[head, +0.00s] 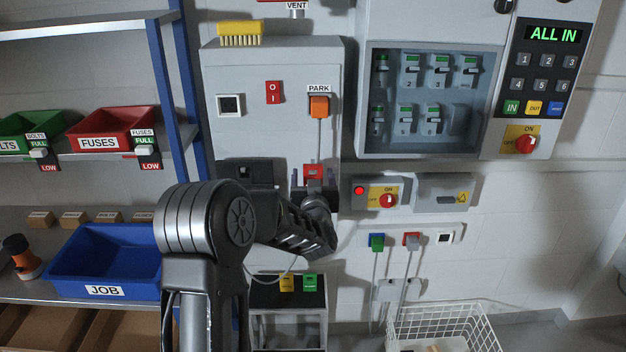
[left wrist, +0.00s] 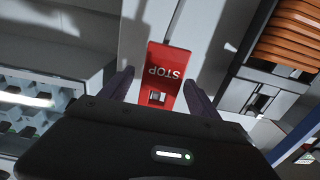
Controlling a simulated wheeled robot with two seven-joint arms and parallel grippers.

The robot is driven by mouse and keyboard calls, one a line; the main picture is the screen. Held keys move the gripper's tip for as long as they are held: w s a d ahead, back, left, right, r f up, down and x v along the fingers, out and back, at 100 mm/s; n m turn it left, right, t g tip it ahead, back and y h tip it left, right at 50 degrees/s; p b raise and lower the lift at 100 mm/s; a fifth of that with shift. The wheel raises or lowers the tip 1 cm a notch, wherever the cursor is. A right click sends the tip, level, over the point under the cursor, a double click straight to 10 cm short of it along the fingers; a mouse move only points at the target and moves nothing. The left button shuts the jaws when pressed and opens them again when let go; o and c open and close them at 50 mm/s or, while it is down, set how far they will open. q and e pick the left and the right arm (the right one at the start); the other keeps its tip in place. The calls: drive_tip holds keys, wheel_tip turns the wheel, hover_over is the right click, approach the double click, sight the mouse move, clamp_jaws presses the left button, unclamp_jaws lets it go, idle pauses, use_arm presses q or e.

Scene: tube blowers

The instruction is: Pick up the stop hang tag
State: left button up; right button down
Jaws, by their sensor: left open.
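The stop hang tag (left wrist: 170,62) is a red plate with white STOP lettering, upside down in the left wrist view. It also shows in the head view as a small red piece (head: 313,171) on the front of the grey cabinet, below the PARK socket. My left gripper (head: 315,188) is at the tag's lower part and partly hides it. In the left wrist view my left gripper (left wrist: 158,78) is open, with one dark finger on each side of the tag. I cannot tell whether either finger touches it. My right gripper is not in view.
An orange plug (head: 319,106) sits under the PARK label, with a cord running down toward the tag. A switch box with a red knob (head: 387,201) is close to the right of my gripper. A blue JOB bin (head: 105,262) stands on the left bench. A white wire basket (head: 440,320) is at lower right.

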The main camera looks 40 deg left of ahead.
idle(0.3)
use_arm(q)
drive_tip(key=c, duration=1.5)
clamp_jaws()
drive_tip(key=shift+r+b, duration=0.3)
drive_tip(key=shift+b, duration=0.1)
drive_tip(key=b+v, duration=0.2)
drive_tip(key=v, duration=1.6)
drive_tip(key=shift+b, duration=0.3)
